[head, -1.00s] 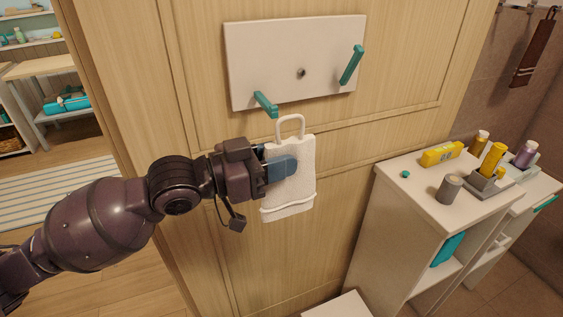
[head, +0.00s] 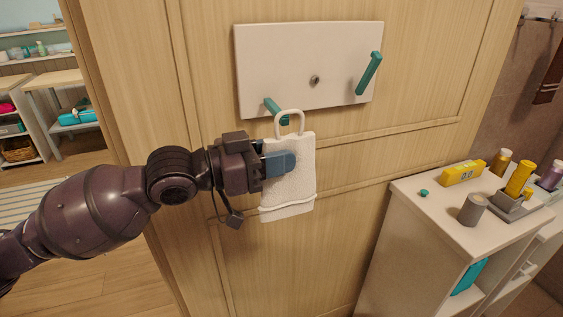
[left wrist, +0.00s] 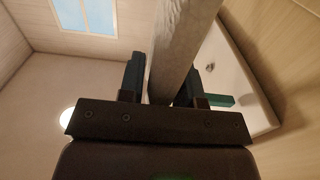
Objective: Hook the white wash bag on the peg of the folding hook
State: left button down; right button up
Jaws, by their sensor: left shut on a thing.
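The white wash bag (head: 290,193) hangs upright from my left gripper (head: 280,164), with its handle loop (head: 290,113) on top. The gripper is shut on the bag's upper body. The folding hook is a white wall board (head: 305,50) with a left teal peg (head: 271,105) and a right teal peg (head: 370,72). The loop overlaps the left peg's tip in the head view; I cannot tell whether the peg passes through it. In the left wrist view the bag (left wrist: 184,40) stands between the fingers, with the board (left wrist: 225,65) and a teal peg (left wrist: 221,100) beyond. My right gripper is out of view.
A white cabinet (head: 410,235) stands at the right, with a yellow box (head: 462,173), a grey cup (head: 472,209) and several bottles on top. The wooden panel (head: 340,220) below the board is clear. Shelves stand at the far left.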

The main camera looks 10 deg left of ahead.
pick_arm(q)
jog(key=w+b, duration=0.1)
jog(key=w+a+b, duration=0.1)
jog(key=b, duration=0.1)
jog(key=shift+w+a+f, duration=0.25)
jog(key=shift+w+a, duration=0.15)
jog(key=shift+w+a+f+b, duration=0.15)
jog(key=shift+w+a+b, duration=0.25)
jog(key=shift+w+b, duration=0.15)
jog(key=shift+w+a, duration=0.1)
jog(key=shift+w, duration=0.05)
dwell(0.4)
jog(key=c, duration=1.1)
grip_release()
jog(key=o, duration=0.4)
jog(key=shift+c, duration=0.2)
